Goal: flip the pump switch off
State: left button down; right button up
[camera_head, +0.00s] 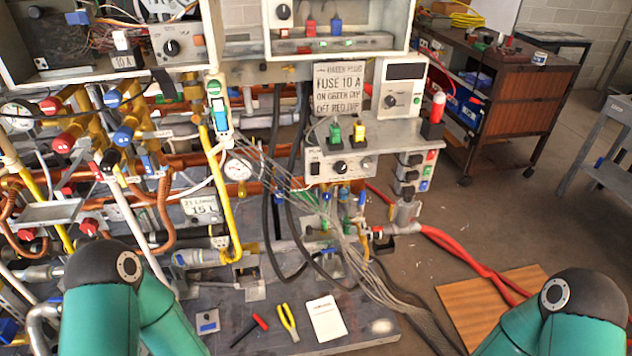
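A narrow vertical switch panel with a blue-and-white rocker (220,115) stands left of centre, above a yellow pipe. A control box with a black knob (340,166) sits in the middle under a small shelf. A small plate with a blue button (207,321) lies on the bench. Neither gripper shows; only my teal arm links are at the bottom left and bottom right.
Pipes and red and blue valve handles (123,135) crowd the left. A sign (338,89) reads "FUSE 10 A". Yellow pliers (288,321), a red-handled screwdriver (250,329) and a white card (326,318) lie on the bench. Grey cables and red hoses (465,252) run right.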

aim_at(315, 166)
jog(key=k, duration=0.5)
jog(key=z, duration=0.2)
jog(key=i, duration=0.65)
jog(key=z, duration=0.55)
jog(key=i, duration=0.8)
jog(key=u, duration=0.2)
